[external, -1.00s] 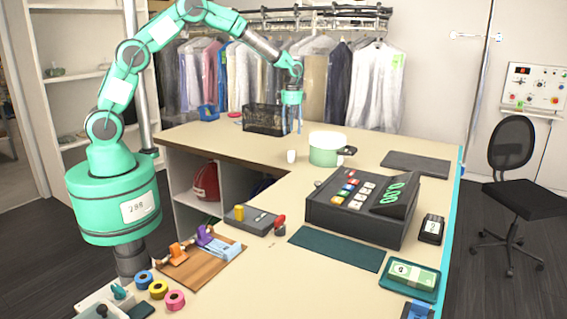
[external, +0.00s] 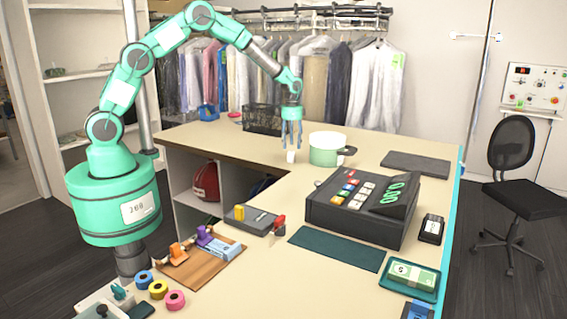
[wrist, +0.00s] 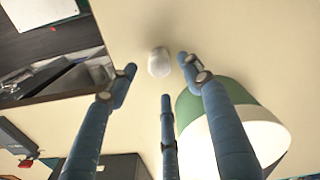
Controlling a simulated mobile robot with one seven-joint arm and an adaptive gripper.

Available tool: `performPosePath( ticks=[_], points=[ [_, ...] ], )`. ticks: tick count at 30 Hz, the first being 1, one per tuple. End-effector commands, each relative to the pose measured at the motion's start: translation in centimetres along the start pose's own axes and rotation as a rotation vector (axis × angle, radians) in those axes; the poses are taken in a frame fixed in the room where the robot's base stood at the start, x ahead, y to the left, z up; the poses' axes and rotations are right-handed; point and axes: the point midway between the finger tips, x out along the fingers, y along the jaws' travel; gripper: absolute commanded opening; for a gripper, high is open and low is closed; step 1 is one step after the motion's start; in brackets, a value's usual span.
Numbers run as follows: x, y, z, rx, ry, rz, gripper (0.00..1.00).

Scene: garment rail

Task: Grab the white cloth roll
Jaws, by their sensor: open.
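The white cloth roll (external: 291,157) is a small white piece standing on the counter, just left of the green and white pot. In the wrist view the roll (wrist: 159,62) shows whole at the upper middle, ahead of the fingertips. My gripper (external: 291,143) points down just above the roll, its blue fingers close to the roll's top. In the wrist view my gripper (wrist: 160,85) has its fingers spread apart with nothing between them. Whether a fingertip touches the roll cannot be told.
The green and white pot (external: 325,152) stands close on the right of the roll, near one finger in the wrist view. A black wire basket (external: 262,119) is behind. The cash register (external: 362,206) is in front right. Bare counter lies left of the roll.

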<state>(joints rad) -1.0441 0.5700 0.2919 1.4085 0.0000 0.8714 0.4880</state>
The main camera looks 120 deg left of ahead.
Motion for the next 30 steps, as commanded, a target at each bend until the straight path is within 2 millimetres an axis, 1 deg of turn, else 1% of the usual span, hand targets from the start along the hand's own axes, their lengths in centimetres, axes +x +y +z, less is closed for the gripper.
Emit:
performPosePath(
  ticks=[1, 4, 15, 19, 30],
  points=[
    [0.5, 0.0, 0.0, 0.000, 0.000, 0.000, 0.50],
    [1.0, 0.0, 0.0, 0.000, 0.000, 0.000, 0.50],
    [1.2, 0.0, 0.0, 0.000, 0.000, 0.000, 0.50],
    [1.7, 0.0, 0.0, 0.000, 0.000, 0.000, 0.50],
    [5.7, -0.1, 0.1, 0.000, -0.001, 0.001, 0.50]
  ],
)
